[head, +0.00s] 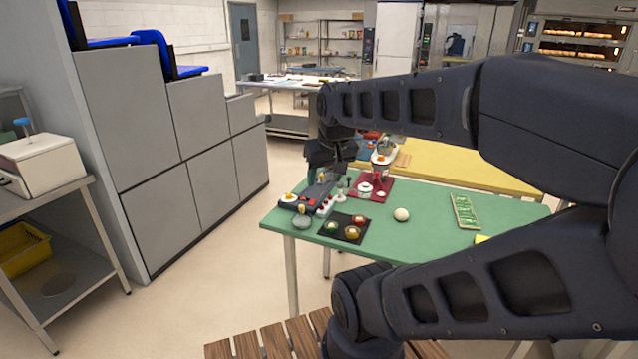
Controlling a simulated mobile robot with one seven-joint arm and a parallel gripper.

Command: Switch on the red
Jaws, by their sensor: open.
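A small black board (343,240) lies on the green table near its left front corner. It bears three small round pieces: a red one (360,219) at the back right, a green one (331,227) at the left and a yellow one (352,233) in front. They are too small for me to tell whether any is lit. A white strip with red spots (326,206), perhaps switches, lies just behind the board. My gripper (335,171) is open, in the air above the table's back left part, above and behind the board. Its fingertips are hard to make out.
The green table (430,240) also bears a pale ball (401,214), a green rack (465,211) and a red-based appliance (374,188). A dark device (305,198) lies at the left edge. Grey cabinets (130,130) stand left across clear floor. A slatted wooden surface (275,343) is in front.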

